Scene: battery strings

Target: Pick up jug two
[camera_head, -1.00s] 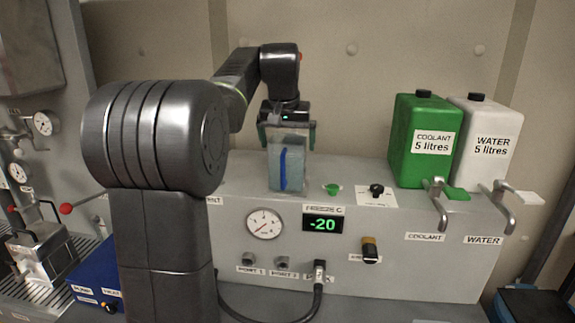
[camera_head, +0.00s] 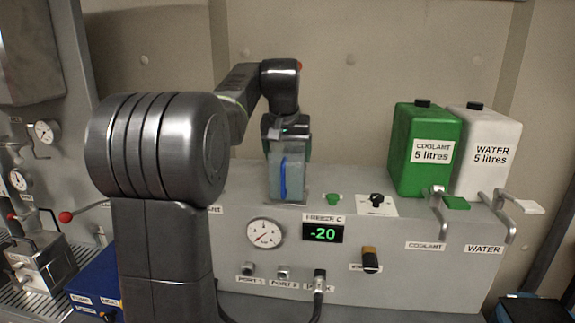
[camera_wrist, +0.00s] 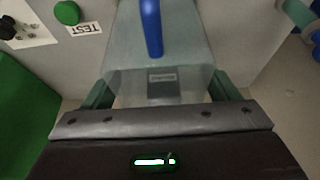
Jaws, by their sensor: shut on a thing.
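The jug (camera_head: 289,173) is a clear, greyish box-shaped container with a blue vertical stripe on its front. It stands upright on top of the grey machine, left of the green button. Its label is too small to read, so I cannot tell its number. My gripper (camera_head: 287,143) comes down on it from above and is shut on its upper part. In the wrist view the jug (camera_wrist: 160,45) lies between the two green fingers of my gripper (camera_wrist: 162,92), one on each side. I cannot tell whether its base touches the machine top.
The grey machine (camera_head: 420,275) carries a green coolant tank (camera_head: 406,150) and a white water tank (camera_head: 487,170) at right, with metal taps in front. A green button (camera_head: 333,200) and a black knob (camera_head: 376,199) sit right of the jug. A blue box (camera_head: 95,285) is at lower left.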

